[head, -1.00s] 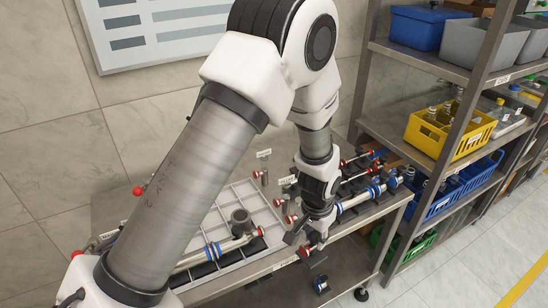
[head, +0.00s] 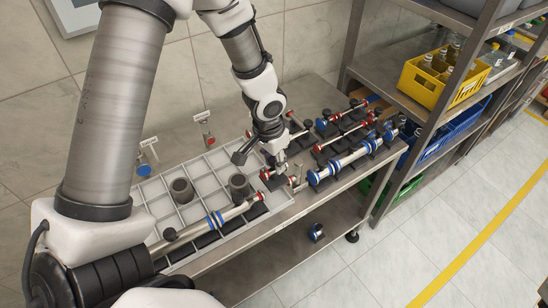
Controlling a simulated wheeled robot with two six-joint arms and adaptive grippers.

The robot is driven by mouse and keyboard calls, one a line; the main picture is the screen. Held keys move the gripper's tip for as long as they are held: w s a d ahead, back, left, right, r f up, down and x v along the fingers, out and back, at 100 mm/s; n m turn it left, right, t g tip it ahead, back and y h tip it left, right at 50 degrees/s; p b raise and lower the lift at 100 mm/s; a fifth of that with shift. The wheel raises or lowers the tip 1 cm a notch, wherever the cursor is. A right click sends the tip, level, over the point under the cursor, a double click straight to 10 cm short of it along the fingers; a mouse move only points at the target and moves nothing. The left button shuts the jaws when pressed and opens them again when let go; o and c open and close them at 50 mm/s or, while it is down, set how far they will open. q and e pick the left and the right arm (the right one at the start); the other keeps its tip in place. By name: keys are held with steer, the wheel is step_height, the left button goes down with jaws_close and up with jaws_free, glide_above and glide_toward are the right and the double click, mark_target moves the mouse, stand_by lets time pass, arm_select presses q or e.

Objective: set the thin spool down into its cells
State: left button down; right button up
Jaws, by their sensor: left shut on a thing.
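My left gripper (head: 277,166) comes down over the right end of the pale gridded tray (head: 158,205). It is shut on a thin spool with red ends (head: 266,175), most of which the fingers hide. I cannot tell whether the spool touches the surface below. My right gripper is not in view.
Right of the gripper, dark supports carry several red-ended spools (head: 332,143) and a thick blue-ended spool (head: 345,163). Small signposts (head: 205,128) stand behind the tray. A metal shelf with a yellow crate (head: 437,80) rises at the right. Several left tray cells look empty.

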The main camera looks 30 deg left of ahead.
mark_target(274, 179)
arm_select(q)
steer(key=shift+d+f+b, duration=0.15)
steer(key=shift+f+b, duration=2.9)
steer(key=shift+f, duration=0.5)
steer(key=shift+f+b, duration=0.6)
steer(key=c, duration=0.8)
jaws_free()
steer(key=shift+o, duration=0.2)
steer(key=shift+r, duration=0.1)
steer(key=r, duration=0.4)
steer(key=s+r, duration=0.1)
steer(key=r, duration=0.7)
steer(key=shift+s+a, duration=0.2)
steer(key=shift+s, duration=0.05)
steer(key=shift+f, duration=0.1)
